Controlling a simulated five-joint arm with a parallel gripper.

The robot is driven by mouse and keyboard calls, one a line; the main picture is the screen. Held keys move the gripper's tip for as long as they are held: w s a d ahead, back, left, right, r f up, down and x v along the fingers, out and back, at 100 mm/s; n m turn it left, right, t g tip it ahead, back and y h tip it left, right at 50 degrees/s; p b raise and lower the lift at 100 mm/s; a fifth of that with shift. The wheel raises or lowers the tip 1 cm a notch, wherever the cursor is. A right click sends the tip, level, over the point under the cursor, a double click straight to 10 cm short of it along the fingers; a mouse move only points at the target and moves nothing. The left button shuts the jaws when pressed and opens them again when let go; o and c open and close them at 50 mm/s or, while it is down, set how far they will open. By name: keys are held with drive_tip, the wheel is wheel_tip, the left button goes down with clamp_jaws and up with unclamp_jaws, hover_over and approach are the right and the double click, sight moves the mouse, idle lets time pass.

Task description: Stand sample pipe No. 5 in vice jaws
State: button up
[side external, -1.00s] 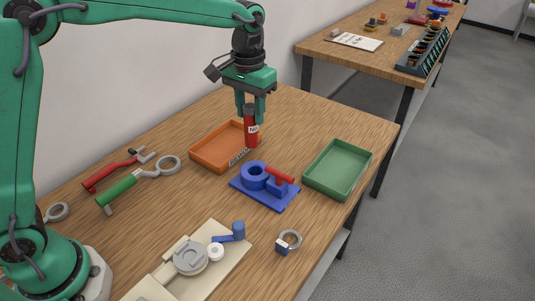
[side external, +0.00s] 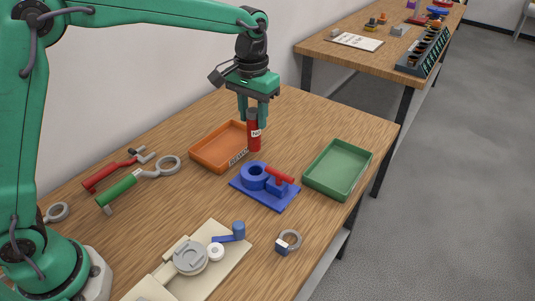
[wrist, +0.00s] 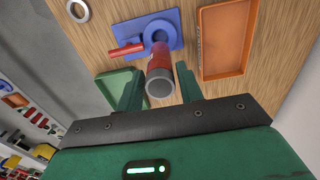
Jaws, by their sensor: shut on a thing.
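My gripper (side external: 254,118) is shut on the red sample pipe (side external: 254,137), which hangs upright with a white label on its side. In the wrist view the grey open end of the pipe (wrist: 160,84) shows between the fingers of my gripper (wrist: 160,88). The blue vice (side external: 265,184) stands on the table, with a round collar and a red handle. In the side view the pipe is above and behind the vice, near the orange tray's right end. The wrist view shows the vice (wrist: 152,30) beyond the pipe, its round opening partly hidden. The label number is too small to read surely.
An orange tray (side external: 193,160) lies left of the pipe and a green tray (side external: 309,184) right of the vice. Red and green-handled wrenches (side external: 119,193) lie at the left. A beige fixture (side external: 240,253) and a grey ring clamp (side external: 291,237) are in front.

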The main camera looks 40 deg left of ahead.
sight(253, 125)
drive_tip(key=shift+f, duration=3.1)
drive_tip(key=shift+f, duration=2.45)
drive_tip(key=o, duration=1.2)
drive_tip(key=shift+o, duration=0.2)
drive_tip(key=shift+d, duration=0.1)
drive_tip(key=shift+r, duration=0.1)
drive_tip(key=shift+d+r, duration=0.1)
drive_tip(key=shift+r, duration=0.45)
drive_tip(key=shift+a+r, duration=0.2)
drive_tip(key=shift+r, duration=3.1)
